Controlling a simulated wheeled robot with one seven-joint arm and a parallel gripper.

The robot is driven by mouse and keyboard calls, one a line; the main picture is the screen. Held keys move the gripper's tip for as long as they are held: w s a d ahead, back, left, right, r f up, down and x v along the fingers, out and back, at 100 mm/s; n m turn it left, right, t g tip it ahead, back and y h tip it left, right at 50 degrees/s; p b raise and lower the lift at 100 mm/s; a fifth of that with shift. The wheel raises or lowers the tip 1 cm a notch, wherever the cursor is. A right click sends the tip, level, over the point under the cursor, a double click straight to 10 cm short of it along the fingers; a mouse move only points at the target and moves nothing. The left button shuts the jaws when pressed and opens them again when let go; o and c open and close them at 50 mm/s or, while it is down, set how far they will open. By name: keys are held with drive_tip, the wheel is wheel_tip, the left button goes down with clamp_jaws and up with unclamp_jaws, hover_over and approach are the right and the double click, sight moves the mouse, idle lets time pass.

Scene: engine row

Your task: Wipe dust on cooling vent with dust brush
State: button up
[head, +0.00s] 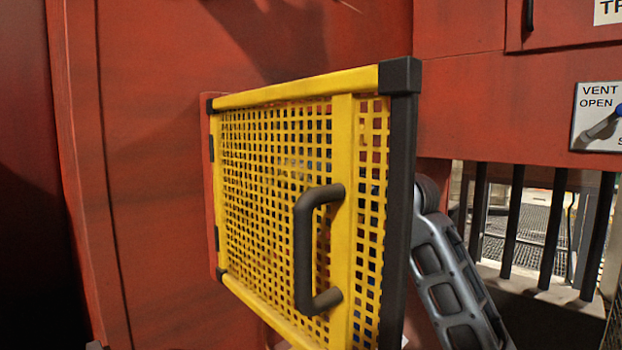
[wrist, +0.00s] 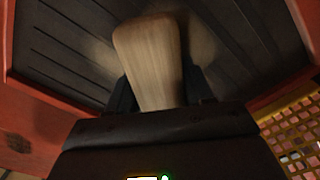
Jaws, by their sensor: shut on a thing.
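In the wrist view my gripper (wrist: 158,92) is shut on the dust brush, whose pale wooden body (wrist: 149,55) points up and away between the dark fingers. The bristles are not visible. Beyond it is the dark slatted cooling vent (wrist: 258,48) inside a red frame. Pale brownish dust patches (wrist: 201,40) show on the vent on both sides of the brush. I cannot tell whether the brush touches the vent. In the head view the gripper, brush and vent are hidden behind the yellow guard door; only part of my arm shows at its right.
The yellow mesh guard door (head: 347,120) stands swung open, with a dark handle (head: 305,250). Its mesh also shows close at the right of the wrist view (wrist: 293,128). Dark bars (head: 513,222) and a "VENT OPEN" lever plate (head: 597,117) are at the right.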

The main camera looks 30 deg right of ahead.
drive_tip(key=shift+s+a+p, duration=0.7)
drive_tip(key=shift+s+a, duration=0.6)
drive_tip(key=shift+a, duration=2.7)
drive_tip(key=shift+w+d+r+b, duration=0.7)
drive_tip(key=shift+w+d+b, duration=1.55)
drive_tip(key=shift+d, duration=5)
drive_tip(key=shift+s+a+r+p, duration=0.3)
drive_tip(key=shift+s+a+p, duration=0.05)
drive_tip(key=shift+a, duration=0.85)
drive_tip(key=shift+s+a+r+p, duration=0.35)
drive_tip(key=shift+s+a, duration=0.05)
drive_tip(key=shift+a, duration=0.8)
drive_tip(key=shift+s+a+r+p, duration=0.3)
drive_tip(key=shift+s+a+p, duration=0.05)
drive_tip(key=shift+a, duration=0.85)
drive_tip(key=s+a+p, duration=0.1)
drive_tip(key=s+a, duration=0.1)
drive_tip(key=a, duration=0.5)
drive_tip(key=shift+a, duration=0.15)
drive_tip(key=shift+s, duration=0.15)
